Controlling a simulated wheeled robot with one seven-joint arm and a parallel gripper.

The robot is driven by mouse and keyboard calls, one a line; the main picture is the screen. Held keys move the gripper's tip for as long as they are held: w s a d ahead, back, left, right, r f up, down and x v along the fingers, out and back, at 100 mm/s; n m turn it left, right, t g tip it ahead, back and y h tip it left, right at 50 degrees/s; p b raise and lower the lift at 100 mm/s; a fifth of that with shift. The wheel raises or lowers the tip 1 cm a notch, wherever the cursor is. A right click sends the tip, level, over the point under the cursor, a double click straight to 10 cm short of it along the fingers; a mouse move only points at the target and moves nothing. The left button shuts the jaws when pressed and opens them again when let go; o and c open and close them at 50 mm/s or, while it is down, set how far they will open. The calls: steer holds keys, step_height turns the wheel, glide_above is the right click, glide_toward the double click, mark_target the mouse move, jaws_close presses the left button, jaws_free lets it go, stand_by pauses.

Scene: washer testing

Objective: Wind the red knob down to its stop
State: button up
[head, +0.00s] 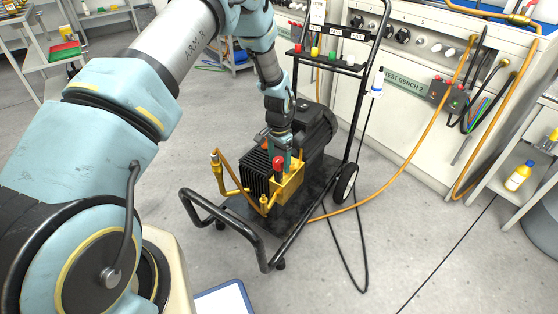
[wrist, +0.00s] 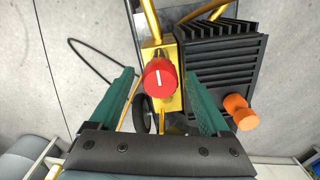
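The red knob (wrist: 159,79) has a white line on its face and sits on a gold block (wrist: 171,58) of the pump. In the head view the red knob (head: 278,163) is on the near side of the pump, close to my gripper (head: 290,158). In the wrist view my gripper (wrist: 162,92) is open, with a green finger on either side of the knob. Gaps show on both sides, so the fingers do not appear to touch it. My arm hides part of the pump in the head view.
The pump's black finned body (wrist: 215,60) and an orange knob (wrist: 240,112) are right of the red knob. The pump rides on a black cart (head: 300,215) with a tall handle. An orange hose (head: 395,175) runs to the test bench (head: 405,80).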

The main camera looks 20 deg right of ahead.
mark_target(279, 159)
steer(key=shift+r, duration=0.15)
step_height(279, 159, up, 10)
steer(key=shift+r, duration=0.25)
stand_by(0.3)
stand_by(0.4)
steer(key=w+a+r+n, duration=0.2)
steer(key=a+r+n, duration=0.1)
steer(key=a+r, duration=0.65)
steer(key=s+a+r+n+t, duration=0.1)
steer(key=s+a+r+n, duration=0.25)
steer(key=a, duration=0.55)
steer(key=s+a+r+n, duration=0.2)
steer(key=s+a+n, duration=0.15)
steer(key=a, duration=0.55)
steer(key=s+a+r+n+t, duration=0.1)
steer(key=s+a+r+n, duration=0.3)
steer(key=a, duration=0.5)
step_height(279, 159, up, 16)
steer(key=s+p, duration=0.1)
steer(key=p, duration=1.6)
steer(key=shift+r+m+p, duration=0.25)
steer(key=shift+m+p, duration=0.05)
steer(key=shift+p, duration=0.05)
